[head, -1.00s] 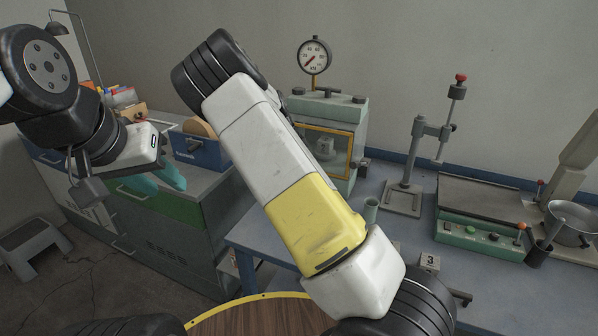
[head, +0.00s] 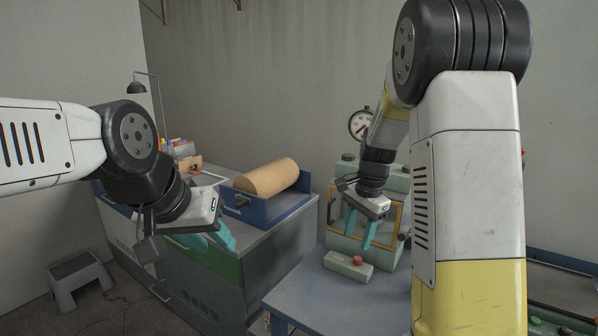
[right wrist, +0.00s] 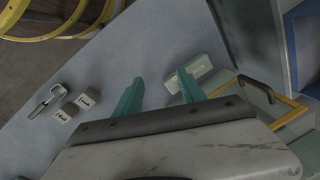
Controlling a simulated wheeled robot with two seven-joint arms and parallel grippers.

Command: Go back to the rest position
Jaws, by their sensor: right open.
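My left gripper (head: 210,242) is at the left of the head view, beside the green-fronted cabinet. Its teal fingers are apart and nothing shows between them. My right gripper (head: 359,232) hangs fingers down above the blue-grey bench in the head view, in front of the yellow-framed apparatus. In the right wrist view its two teal fingers (right wrist: 160,82) are apart, with no held object between them. My right upper arm covers much of the right of the head view and hides part of the bench.
A pale box with a red button (head: 347,265) lies on the bench just below my right gripper. The yellow-framed apparatus (head: 345,242) stands behind. A grey step stool (head: 78,279) stands on the floor.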

